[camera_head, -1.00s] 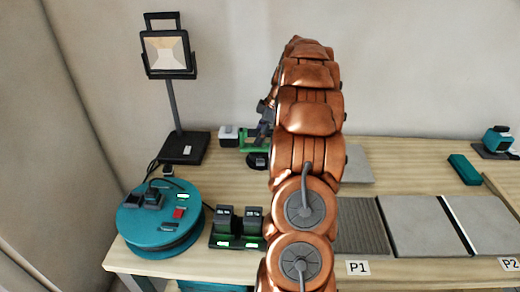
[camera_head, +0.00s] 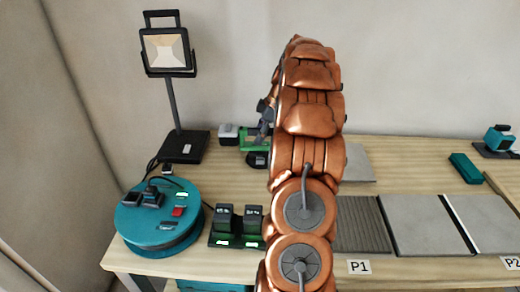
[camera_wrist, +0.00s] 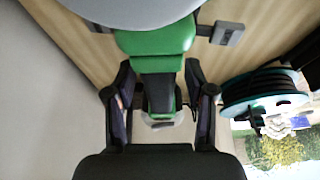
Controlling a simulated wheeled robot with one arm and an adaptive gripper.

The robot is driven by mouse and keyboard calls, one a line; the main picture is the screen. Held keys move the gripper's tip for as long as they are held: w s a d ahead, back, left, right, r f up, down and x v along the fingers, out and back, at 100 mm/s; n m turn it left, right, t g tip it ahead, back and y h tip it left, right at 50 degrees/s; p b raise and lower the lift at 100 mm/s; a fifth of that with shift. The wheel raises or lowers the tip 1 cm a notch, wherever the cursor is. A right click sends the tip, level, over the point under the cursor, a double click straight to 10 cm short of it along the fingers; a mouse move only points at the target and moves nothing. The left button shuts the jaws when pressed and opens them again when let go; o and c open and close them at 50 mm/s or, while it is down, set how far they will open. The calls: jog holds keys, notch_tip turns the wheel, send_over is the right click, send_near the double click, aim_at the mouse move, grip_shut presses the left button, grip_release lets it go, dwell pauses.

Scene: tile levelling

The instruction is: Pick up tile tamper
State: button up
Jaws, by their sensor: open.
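The tile tamper is most likely the green tool with a black grip (camera_wrist: 160,92) in the wrist view. A large pale grey round part lies at the top edge of that view, above its green body. My gripper (camera_wrist: 158,72) is open, with one finger on each side of the black grip. I cannot tell whether either finger touches it. In the head view the green tool (camera_head: 248,143) stands at the back of the table, partly hidden by my copper arm. My gripper (camera_head: 266,116) shows there only as a dark part at the arm's left edge.
A teal cable reel (camera_head: 150,228) and a dual battery charger (camera_head: 237,226) stand front left. A work lamp (camera_head: 185,147) stands behind them. Grey tiles (camera_head: 425,224) lie right of my arm, with a teal block (camera_head: 465,168) beyond.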

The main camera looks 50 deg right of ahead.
dwell(0.5)
grip_shut()
dwell(0.3)
